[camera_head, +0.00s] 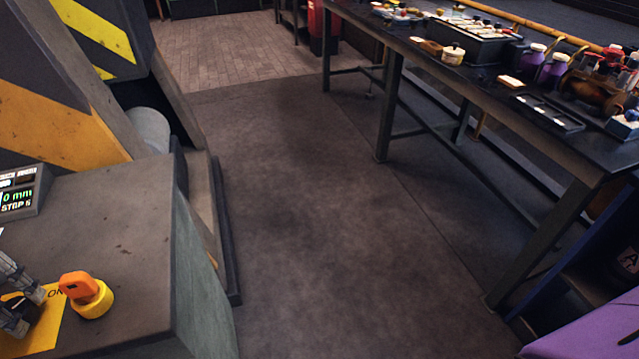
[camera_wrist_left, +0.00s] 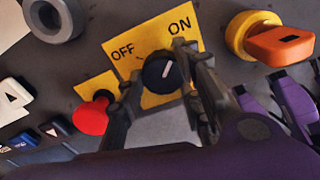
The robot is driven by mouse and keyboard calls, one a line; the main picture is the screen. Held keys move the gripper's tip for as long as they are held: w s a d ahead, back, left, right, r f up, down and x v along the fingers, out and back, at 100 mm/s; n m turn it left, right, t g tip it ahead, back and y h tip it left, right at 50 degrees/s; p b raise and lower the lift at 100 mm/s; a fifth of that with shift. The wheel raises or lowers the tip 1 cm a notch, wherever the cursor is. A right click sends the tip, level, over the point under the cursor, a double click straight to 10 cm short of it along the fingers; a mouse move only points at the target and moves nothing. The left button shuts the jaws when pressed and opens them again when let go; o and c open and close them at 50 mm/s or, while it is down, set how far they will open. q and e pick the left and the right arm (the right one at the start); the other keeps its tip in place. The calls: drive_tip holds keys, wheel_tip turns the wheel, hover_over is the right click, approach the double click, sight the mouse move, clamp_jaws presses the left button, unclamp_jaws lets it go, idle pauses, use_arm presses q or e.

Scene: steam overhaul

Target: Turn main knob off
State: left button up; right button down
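The main knob (camera_wrist_left: 158,72) is a round black dial with a white pointer, on a yellow plate (camera_wrist_left: 150,40) marked OFF and ON. Its pointer leans up and right, toward ON. My left gripper (camera_wrist_left: 156,78) is open, with one finger on each side of the knob. The right finger is close to the knob; I cannot tell whether it touches. In the head view my left gripper (camera_head: 20,297) is at the left edge, over the yellow plate (camera_head: 52,318), and hides the knob. My right gripper is in neither view.
An orange key-shaped switch on a yellow base (camera_head: 88,293) stands right of the plate. In the wrist view a red button (camera_wrist_left: 92,116) is left of the knob and a grey ring (camera_wrist_left: 57,17) lies beyond. A cluttered workbench (camera_head: 440,70) stands across the clear floor.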

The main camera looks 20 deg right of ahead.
use_arm(q)
drive_tip(key=shift+a+n, duration=0.1)
drive_tip(key=shift+n, duration=0.4)
drive_tip(key=shift+c, duration=0.4)
drive_tip(key=shift+r+n, duration=0.1)
drive_tip(key=shift+n, duration=0.9)
drive_tip(key=n, duration=0.5)
drive_tip(key=shift+p, duration=0.4)
drive_tip(key=n, duration=0.5)
drive_tip(key=shift+s+p, duration=0.1)
drive_tip(key=shift+p, duration=0.2)
drive_tip(key=n, duration=0.3)
drive_tip(key=shift+s+n+p, duration=0.1)
drive_tip(key=shift+n+p, duration=0.3)
drive_tip(key=shift+n, duration=0.5)
drive_tip(key=o, duration=1.1)
drive_tip(key=shift+s, duration=0.15)
